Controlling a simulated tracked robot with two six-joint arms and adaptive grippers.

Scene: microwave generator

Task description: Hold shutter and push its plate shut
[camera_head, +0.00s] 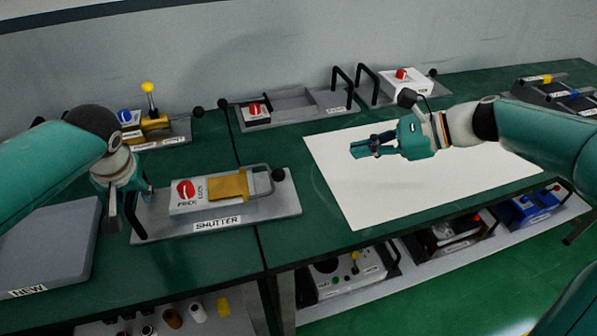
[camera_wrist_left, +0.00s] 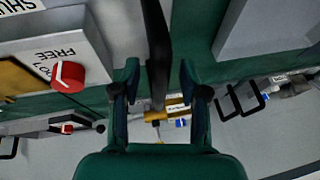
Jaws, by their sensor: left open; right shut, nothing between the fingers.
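The shutter (camera_head: 288,205) is a grey base on the green table, with a white box (camera_head: 205,205), a red knob (camera_head: 185,189), a yellow plate (camera_head: 228,187), a grey bent rod with a dark ball at its right, and a black handle (camera_head: 135,220) at its left end. My left gripper (camera_head: 130,203) is open at that handle, pointing down. In the left wrist view, the handle (camera_wrist_left: 157,45) passes between the open fingers of my left gripper (camera_wrist_left: 158,80); I cannot tell whether they touch it. The red knob also shows there (camera_wrist_left: 68,77). My right gripper (camera_head: 364,149) is shut and empty above a white sheet.
The white sheet (camera_head: 350,200) lies flat at the right. A grey slab (camera_head: 45,245) marked NEW lies left of the shutter. Other modules with black handles (camera_head: 340,85) line the back near the wall. More modules (camera_head: 345,275) sit on a lower shelf.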

